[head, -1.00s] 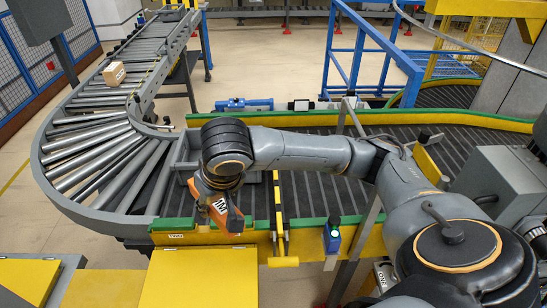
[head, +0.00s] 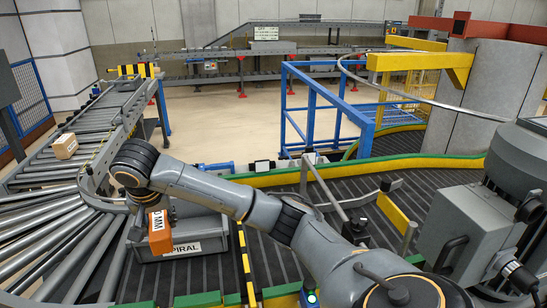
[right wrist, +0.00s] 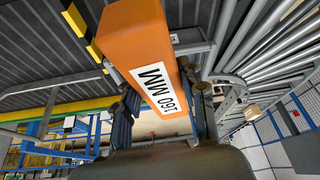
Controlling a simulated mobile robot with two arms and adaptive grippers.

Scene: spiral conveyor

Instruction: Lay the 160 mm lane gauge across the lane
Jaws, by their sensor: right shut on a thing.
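The lane gauge (head: 160,234) is an orange block with a white label. In the right wrist view the label on the gauge (right wrist: 150,62) reads 160 MM. My right gripper (head: 152,212) is shut on it, with one finger on each side in the wrist view. In the head view the gauge hangs below my wrist, in front of a grey box labelled SPIRAL (head: 186,249). The lane (head: 195,276) is a dark ribbed belt that curves away to the right. I cannot tell the gap between gauge and lane. My left gripper is not in view.
A black-and-yellow striped bar (head: 244,262) crosses the lane right of the gauge. A roller conveyor (head: 50,225) curves at the left, with a small carton (head: 64,146) on it. A yellow plate on an arm (head: 393,214) stands over the lane at the right.

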